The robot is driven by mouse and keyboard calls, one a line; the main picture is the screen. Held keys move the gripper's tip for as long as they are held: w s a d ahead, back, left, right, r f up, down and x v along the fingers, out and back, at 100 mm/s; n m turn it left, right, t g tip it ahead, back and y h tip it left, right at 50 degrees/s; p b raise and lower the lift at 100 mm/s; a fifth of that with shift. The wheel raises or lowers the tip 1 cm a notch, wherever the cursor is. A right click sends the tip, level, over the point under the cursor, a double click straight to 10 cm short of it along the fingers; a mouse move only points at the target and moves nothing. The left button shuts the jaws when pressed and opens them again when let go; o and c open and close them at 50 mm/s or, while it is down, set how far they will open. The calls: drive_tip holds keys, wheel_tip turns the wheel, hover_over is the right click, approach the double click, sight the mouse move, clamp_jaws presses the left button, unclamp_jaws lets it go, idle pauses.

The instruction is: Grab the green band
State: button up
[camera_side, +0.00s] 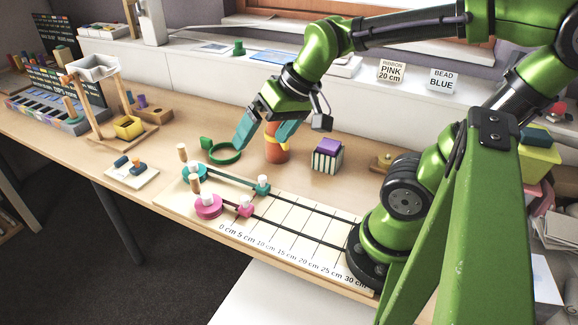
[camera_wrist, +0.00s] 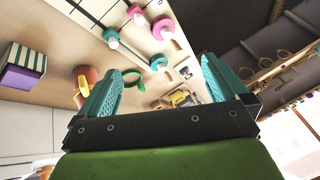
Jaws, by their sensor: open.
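The green band (camera_side: 224,153) is a ring with a small green block at its left side, lying on the wooden table. In the wrist view the band (camera_wrist: 134,84) shows just right of the left finger, which may cover part of it. My gripper (camera_side: 264,138) is open and empty, with teal fingers spread above the table, up and to the right of the band in the side view. In the wrist view my gripper (camera_wrist: 162,70) has clear space between its fingers. I see no contact with the band.
An orange pot (camera_side: 276,150) with a yellow band stands close by the right finger. A striped box (camera_side: 327,156) with a purple top is further right. A measuring board (camera_side: 300,222) with teal and pink spools lies in front. A wooden stand (camera_side: 93,118) is at left.

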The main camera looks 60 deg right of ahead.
drive_tip(key=w+d+f+g+h, duration=0.1)
drive_tip(key=w+d+f, duration=0.3)
drive_tip(key=w+d, duration=0.3)
drive_tip(key=w+d+f+g+h, duration=0.1)
drive_tip(key=w+d+f, duration=0.2)
drive_tip(key=w+d, duration=0.5)
drive_tip(key=h, duration=0.1)
hover_over(222, 152)
drive_tip(key=s+a, duration=0.1)
drive_tip(key=s, duration=0.2)
drive_tip(key=f, duration=0.9)
drive_tip(key=shift+s+a+f, duration=0.1)
drive_tip(key=shift+a+f, duration=0.1)
drive_tip(key=shift+f, duration=0.1)
drive_tip(key=shift+x, duration=2.95)
drive_tip(key=shift+d, duration=0.1)
drive_tip(key=shift+c, duration=0.5)
drive_tip(key=c, duration=0.6)
drive_tip(key=shift+o, duration=0.2)
